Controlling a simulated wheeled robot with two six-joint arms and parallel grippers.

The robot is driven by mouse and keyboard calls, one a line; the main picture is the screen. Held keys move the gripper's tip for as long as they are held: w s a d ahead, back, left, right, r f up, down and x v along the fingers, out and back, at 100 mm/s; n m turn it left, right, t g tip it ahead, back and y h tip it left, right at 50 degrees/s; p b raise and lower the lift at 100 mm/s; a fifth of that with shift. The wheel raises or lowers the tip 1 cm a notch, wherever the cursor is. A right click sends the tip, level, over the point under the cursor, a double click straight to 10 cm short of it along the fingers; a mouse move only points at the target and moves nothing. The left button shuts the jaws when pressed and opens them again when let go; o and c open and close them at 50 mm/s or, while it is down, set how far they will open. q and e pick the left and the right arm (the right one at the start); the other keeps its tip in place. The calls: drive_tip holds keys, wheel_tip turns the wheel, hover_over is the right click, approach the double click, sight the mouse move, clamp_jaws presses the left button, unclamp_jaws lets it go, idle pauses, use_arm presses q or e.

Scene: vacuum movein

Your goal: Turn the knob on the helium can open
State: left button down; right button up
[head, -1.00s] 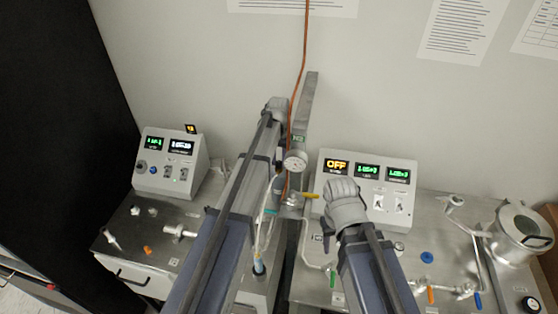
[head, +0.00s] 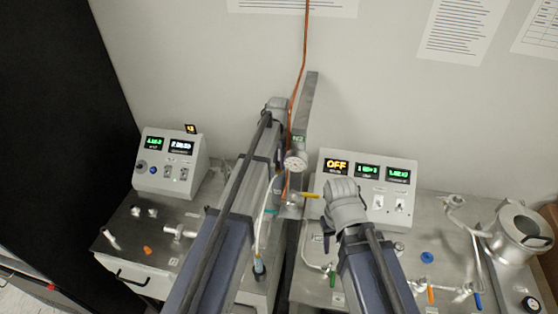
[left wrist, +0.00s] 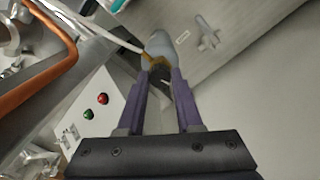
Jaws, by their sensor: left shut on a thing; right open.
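In the left wrist view my left gripper (left wrist: 160,78) is shut on a small dark knob (left wrist: 160,75). Just beyond it are a brass-coloured fitting (left wrist: 158,62) and the rounded grey top of a can (left wrist: 160,43). The fingers cover much of the knob, so its turned position cannot be read.
A pressure gauge (head: 295,160) and a yellow-handled valve (head: 309,195) are close to the right of my left arm. An orange pipe (head: 303,60) rises along the wall. Control boxes stand at left (head: 171,164) and right (head: 379,180). A metal chamber (head: 516,235) is far right.

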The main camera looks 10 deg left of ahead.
use_arm(q)
drive_tip(key=m, duration=0.6)
drive_tip(key=shift+m, duration=0.3)
drive_tip(key=m, duration=0.5)
drive_tip(key=shift+m, duration=0.4)
drive_tip(key=c, duration=0.6)
unclamp_jaws()
wheel_tip(320, 180, up, 8)
drive_tip(key=p, duration=0.8)
drive_tip(key=shift+f, duration=0.1)
